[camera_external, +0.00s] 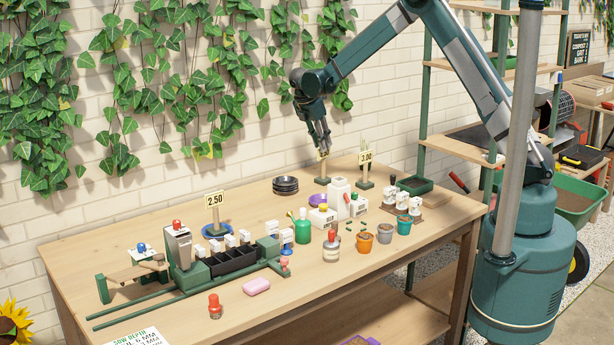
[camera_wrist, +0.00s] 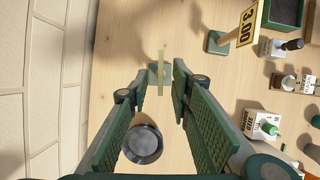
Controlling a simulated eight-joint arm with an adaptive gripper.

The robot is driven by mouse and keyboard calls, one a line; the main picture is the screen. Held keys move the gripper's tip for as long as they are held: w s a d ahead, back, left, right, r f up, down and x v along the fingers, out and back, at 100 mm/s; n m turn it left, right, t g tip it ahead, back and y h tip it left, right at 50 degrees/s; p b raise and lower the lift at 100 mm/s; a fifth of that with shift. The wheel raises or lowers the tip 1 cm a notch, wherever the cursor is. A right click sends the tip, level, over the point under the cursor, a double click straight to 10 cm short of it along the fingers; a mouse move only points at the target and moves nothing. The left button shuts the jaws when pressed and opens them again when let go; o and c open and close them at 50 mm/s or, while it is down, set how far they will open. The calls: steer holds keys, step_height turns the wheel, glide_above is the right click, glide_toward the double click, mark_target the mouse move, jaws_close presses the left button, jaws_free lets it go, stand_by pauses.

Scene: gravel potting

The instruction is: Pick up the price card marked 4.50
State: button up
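A price card on a wooden post (camera_external: 323,157) stands near the back of the table on a green base, partly covered by my gripper (camera_external: 323,145); its number is not readable. In the wrist view the same card (camera_wrist: 161,62) shows nearly edge-on, with its green base (camera_wrist: 153,76) below. My gripper (camera_wrist: 159,82) is open and points down from above, with the card seen between its two fingertips. I cannot tell whether a finger touches it. Other cards read 3.00 (camera_external: 366,157) and 2.50 (camera_external: 214,199).
A stack of dark saucers (camera_external: 286,185) is left of the card. The 3.00 card stands close on its right, with a green tray (camera_external: 415,185) beyond. White boxes (camera_external: 339,186) and pots stand in front. The brick wall is close behind.

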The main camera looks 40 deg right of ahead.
mark_target(324, 157)
steer(key=shift+x, duration=2.45)
jaws_close()
